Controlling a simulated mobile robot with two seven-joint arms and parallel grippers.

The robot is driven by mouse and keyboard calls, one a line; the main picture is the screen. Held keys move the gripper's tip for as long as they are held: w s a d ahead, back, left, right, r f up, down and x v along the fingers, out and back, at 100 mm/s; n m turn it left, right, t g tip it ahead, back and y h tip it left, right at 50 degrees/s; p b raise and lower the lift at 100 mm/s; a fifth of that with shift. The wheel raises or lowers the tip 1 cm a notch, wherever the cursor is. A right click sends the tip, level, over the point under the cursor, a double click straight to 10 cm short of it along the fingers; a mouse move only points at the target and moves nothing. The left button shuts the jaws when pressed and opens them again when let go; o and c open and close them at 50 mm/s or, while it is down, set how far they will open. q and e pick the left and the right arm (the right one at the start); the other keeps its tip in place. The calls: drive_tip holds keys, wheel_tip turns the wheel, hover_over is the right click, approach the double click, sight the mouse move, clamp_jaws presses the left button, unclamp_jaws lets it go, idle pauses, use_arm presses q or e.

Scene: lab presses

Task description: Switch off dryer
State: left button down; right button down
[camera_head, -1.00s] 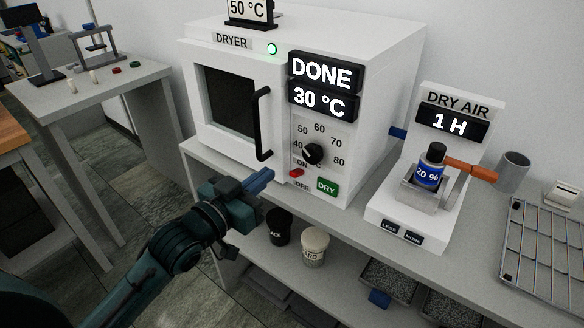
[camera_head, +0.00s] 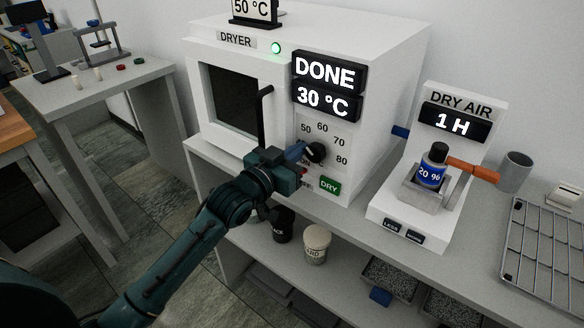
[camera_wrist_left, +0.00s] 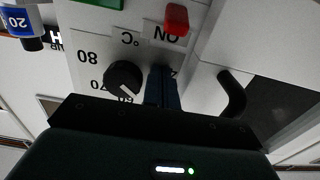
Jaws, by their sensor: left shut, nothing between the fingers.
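The white dryer (camera_head: 385,95) stands on the bench, with its door shut, a green light lit, and a display (camera_head: 325,86) reading DONE and 30 °C. My left gripper (camera_head: 303,152) is shut and empty in front of the control panel, its tips just left of the black temperature knob (camera_head: 316,152). In the left wrist view, upside down, the blue fingers (camera_wrist_left: 162,88) are close to the panel beside the knob (camera_wrist_left: 124,78). The red switch (camera_wrist_left: 176,20) shows past the fingertips, near the ON label. My right gripper is not in view.
The black door handle (camera_head: 262,120) sticks out just left of my left gripper. The green DRY button (camera_head: 330,185) is below the knob. A dry air unit (camera_head: 388,206) with a blue bottle stands to the right. Two cups sit on the lower shelf.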

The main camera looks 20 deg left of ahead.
use_arm(q)
drive_tip(key=shift+s+a+f, duration=0.1)
drive_tip(key=shift+s+f, duration=0.15)
drive_tip(key=shift+f, duration=0.4)
drive_tip(key=shift+s+a+f, duration=0.1)
drive_tip(key=shift+s+f, duration=0.15)
drive_tip(key=shift+f, duration=0.35)
drive_tip(key=shift+s+a+f, duration=0.1)
drive_tip(key=shift+s+f, duration=0.15)
drive_tip(key=shift+f, duration=0.4)
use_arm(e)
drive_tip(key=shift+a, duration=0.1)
